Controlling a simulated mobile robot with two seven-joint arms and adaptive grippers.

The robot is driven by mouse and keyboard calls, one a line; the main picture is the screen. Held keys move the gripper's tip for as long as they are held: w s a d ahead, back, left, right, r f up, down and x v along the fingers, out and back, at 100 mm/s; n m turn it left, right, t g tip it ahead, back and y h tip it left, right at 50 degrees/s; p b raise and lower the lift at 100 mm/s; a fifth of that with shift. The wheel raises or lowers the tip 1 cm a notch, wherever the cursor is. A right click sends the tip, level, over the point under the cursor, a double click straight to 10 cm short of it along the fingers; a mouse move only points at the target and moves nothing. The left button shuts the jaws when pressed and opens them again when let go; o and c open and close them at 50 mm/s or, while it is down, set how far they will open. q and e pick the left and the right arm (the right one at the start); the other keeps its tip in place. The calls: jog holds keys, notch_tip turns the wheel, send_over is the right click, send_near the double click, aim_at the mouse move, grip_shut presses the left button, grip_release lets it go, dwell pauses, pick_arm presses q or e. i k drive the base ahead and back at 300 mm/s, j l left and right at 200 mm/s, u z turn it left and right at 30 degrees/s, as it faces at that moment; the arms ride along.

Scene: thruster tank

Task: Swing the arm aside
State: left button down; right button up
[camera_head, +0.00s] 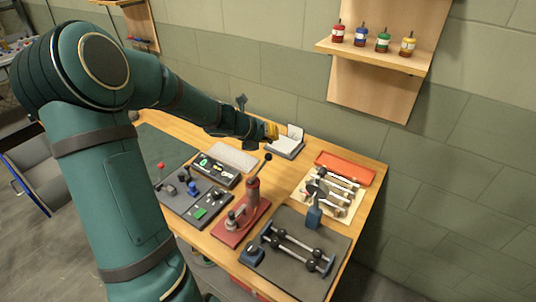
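My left arm comes in from the left and reaches over the back of the wooden table. Its gripper end (268,131) is small and partly hidden, beside a small white-and-grey stand (287,142); whether its fingers are open or shut does not show. A red-based press-like device (241,217) stands at the table's middle, with a black-knobbed lever (266,162) tilted up to the right. A dark upright piece on a blue base (315,208) stands to its right. Which of these carries the arm that the task names, I cannot tell. My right gripper is not in view.
A dark mat (290,275) at front right bears rods with black balls. A white sheet (347,207) with metal parts and an orange tray (345,168) lie behind it. Dark panels (190,205) with small parts are at left. A wall shelf (371,57) holds several small bottles.

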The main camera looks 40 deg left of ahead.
aim_at(232, 216)
jog(key=k+j, duration=0.1)
jog(key=k, duration=0.4)
jog(key=k+j, duration=0.15)
jog(key=k, duration=0.35)
